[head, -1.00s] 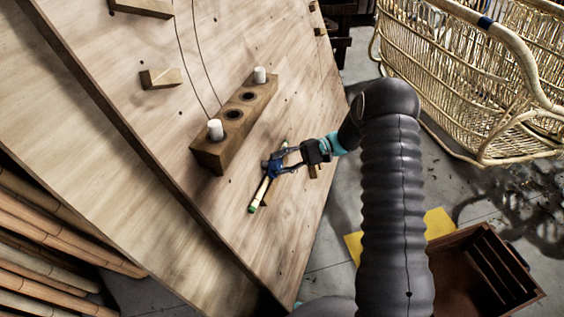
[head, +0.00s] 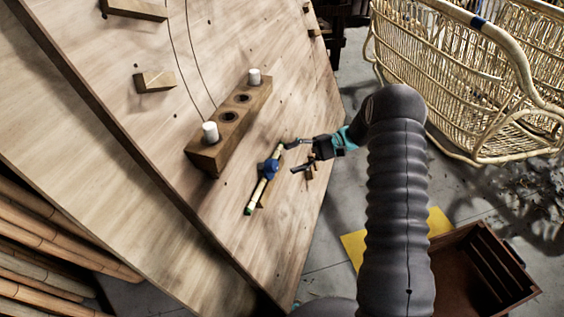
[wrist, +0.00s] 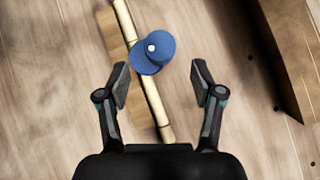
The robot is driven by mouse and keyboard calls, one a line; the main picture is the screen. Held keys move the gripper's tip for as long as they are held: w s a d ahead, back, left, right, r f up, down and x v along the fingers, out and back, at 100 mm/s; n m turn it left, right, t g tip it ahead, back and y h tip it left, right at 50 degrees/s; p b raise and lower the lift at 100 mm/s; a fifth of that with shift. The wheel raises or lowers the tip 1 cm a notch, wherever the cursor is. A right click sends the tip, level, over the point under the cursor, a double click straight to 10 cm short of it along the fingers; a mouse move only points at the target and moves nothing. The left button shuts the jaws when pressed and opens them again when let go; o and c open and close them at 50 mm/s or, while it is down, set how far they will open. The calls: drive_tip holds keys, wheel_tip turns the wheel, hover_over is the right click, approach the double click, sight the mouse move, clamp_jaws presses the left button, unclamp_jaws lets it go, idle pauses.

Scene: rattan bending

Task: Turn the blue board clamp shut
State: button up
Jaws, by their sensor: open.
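The blue board clamp (head: 270,169) sits on the slanted wooden board. In the wrist view the clamp (wrist: 150,55) is a rounded blue piece with a lobe to its lower left and a pale centre dot. It lies across a thin pale rattan pole (head: 257,192) and covers part of it. The pole also shows in the wrist view (wrist: 157,105). My gripper (head: 293,158) is open and empty, just right of the clamp and apart from it. In the wrist view my gripper (wrist: 161,78) has its fingertips spread below the clamp.
A long wooden block (head: 233,128) with white pegs and dark holes stands on the board (head: 215,225), up-left of the clamp. A smaller block (head: 155,81) is farther left. A rattan chair (head: 450,80), yellow patch (head: 354,249) and brown crate (head: 458,277) are at right.

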drive_tip(key=v, duration=0.6)
drive_tip(key=shift+d, duration=0.1)
idle(0.3)
drive_tip(key=s+d+f+m+t+h, duration=0.1)
drive_tip(key=s+d+f+m+h, duration=0.15)
drive_tip(key=s+f+h, duration=0.4)
drive_tip(key=s+d+r+n+t+h, duration=0.1)
drive_tip(key=s+r+t+h, duration=0.3)
drive_tip(key=s+r, duration=0.9)
drive_tip(key=s+d+r+n+t+h, duration=0.1)
drive_tip(key=s+r+n+t+h, duration=0.2)
drive_tip(key=s+r, duration=1)
drive_tip(key=s+t+h, duration=0.1)
drive_tip(key=t+h, duration=0.1)
drive_tip(key=t, duration=0.2)
drive_tip(key=shift+d+r, duration=0.4)
